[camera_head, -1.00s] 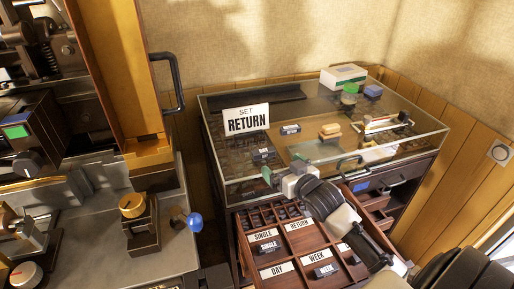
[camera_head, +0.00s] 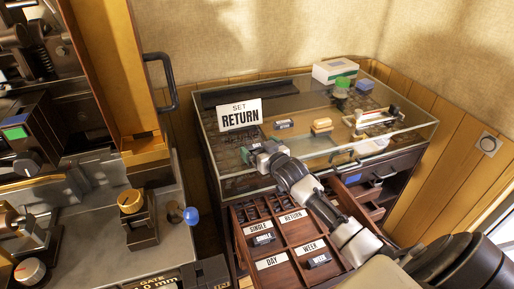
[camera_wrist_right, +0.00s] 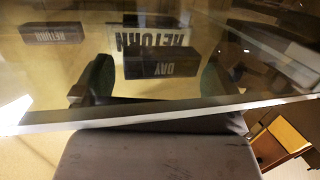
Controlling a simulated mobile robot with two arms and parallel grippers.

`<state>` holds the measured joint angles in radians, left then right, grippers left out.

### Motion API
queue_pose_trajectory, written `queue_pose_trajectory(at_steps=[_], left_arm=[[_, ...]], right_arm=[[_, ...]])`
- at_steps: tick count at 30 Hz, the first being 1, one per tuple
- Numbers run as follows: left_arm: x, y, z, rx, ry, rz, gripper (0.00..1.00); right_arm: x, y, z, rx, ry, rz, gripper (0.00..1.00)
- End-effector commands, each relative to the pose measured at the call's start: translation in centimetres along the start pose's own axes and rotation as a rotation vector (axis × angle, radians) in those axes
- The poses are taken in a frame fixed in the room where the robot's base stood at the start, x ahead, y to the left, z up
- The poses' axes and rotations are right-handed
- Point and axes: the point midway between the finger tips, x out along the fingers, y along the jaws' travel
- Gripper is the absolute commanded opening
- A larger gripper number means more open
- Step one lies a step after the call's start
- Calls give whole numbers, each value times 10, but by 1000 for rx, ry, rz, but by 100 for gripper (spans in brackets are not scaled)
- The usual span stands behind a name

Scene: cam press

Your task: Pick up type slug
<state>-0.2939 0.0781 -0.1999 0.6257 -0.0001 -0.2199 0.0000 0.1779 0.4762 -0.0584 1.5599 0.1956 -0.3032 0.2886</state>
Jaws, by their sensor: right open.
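My right gripper (camera_head: 256,154) is open over the near left part of the glass-topped case (camera_head: 225,180). In the right wrist view its two dark green fingers (camera_wrist_right: 158,80) stand either side of a dark slug marked DAY (camera_wrist_right: 161,63), with no clear contact. In the head view the gripper hides that slug. A second slug (camera_head: 284,124) lies farther back on the case; it reads RETURN in the right wrist view (camera_wrist_right: 50,33). A white sign reading SET RETURN (camera_head: 239,115) stands behind the DAY slug. My left gripper is not in view.
An open drawer (camera_head: 290,243) below has labelled compartments, with slugs marked SINGLE (camera_head: 263,239) and WEEK (camera_head: 318,260). A yellowish block (camera_head: 321,126), a white-and-green box (camera_head: 335,71) and a blue block (camera_head: 365,84) are at the case. Machinery (camera_head: 135,215) stands at left.

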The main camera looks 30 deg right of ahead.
Motion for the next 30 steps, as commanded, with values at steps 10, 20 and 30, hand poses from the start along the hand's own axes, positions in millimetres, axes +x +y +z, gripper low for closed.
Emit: queue_pose_trajectory(at_steps=[10, 20, 30], left_arm=[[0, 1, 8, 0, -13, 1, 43], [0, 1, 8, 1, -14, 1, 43], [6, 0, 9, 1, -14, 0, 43]], right_arm=[[0, 0, 0, 0, -1, 0, 57], [0, 0, -2, 0, 3, 0, 43], [-5, 1, -36, -3, 9, 1, 43]])
